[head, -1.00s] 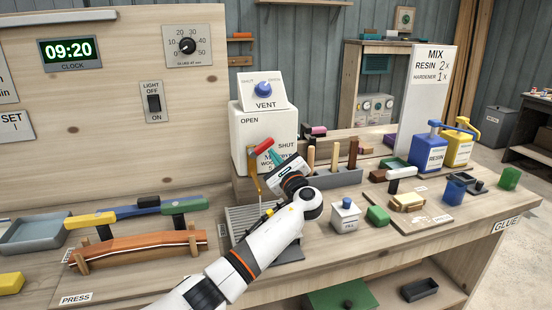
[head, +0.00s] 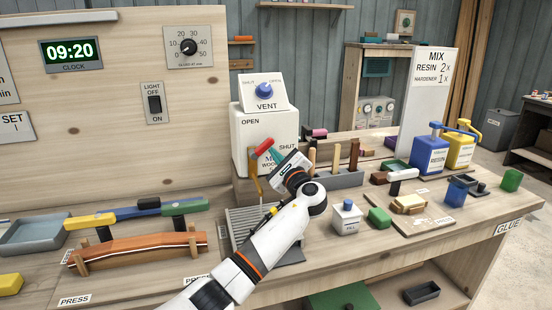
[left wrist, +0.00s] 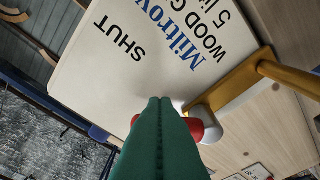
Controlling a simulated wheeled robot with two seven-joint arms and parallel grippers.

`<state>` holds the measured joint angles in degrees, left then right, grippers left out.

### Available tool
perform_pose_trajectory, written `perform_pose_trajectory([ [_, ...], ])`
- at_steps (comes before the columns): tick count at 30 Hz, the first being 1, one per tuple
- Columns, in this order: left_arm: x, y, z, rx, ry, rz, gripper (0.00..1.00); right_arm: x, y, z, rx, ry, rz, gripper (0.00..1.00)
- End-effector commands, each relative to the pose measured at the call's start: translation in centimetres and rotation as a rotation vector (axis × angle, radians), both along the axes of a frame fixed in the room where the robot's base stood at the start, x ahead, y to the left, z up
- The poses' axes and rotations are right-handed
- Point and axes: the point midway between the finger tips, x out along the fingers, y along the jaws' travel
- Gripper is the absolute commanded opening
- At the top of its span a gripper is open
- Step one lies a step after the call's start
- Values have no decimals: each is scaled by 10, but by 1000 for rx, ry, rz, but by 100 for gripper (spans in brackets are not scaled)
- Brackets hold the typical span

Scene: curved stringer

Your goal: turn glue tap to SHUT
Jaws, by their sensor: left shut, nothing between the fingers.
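The white glue container (head: 251,138) stands on the bench, marked OPEN at its upper left and SHUT at its right. Its tap has a red-ended lever (head: 263,147) over a brass spout (head: 257,178). The lever tilts up to the right, between the two words. My left gripper (head: 273,152) is shut and empty, its green fingers close to the right of the red end. In the left wrist view the fingertips (left wrist: 162,100) lie in front of the container face, beside the red lever end (left wrist: 207,124), which they partly hide. I cannot tell if they touch it.
A grated tray (head: 240,222) lies under the spout. A grey holder with upright tools (head: 338,178) stands just right of my gripper. A white pot with a blue knob (head: 346,215) is nearer the front. The VENT box (head: 264,92) sits on top of the container.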

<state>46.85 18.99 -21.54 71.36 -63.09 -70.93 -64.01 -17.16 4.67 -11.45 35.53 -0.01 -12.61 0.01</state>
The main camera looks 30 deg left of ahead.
Motion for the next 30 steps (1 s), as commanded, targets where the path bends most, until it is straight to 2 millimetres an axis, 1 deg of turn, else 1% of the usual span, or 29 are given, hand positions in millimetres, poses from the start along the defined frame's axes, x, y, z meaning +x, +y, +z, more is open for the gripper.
perform_pose_trajectory([
  [8,-2,1,9,-113,-134,1,0,-1,2,-8,3,1,-1,36],
  [15,-6,5,21,-260,-306,2,0,-1,3,-14,3,1,-2,36],
  [24,-12,10,32,-421,-493,1,0,-1,3,-16,3,1,-2,36],
  [30,-15,13,36,-495,-579,2,0,-1,3,-16,3,1,-1,36],
])
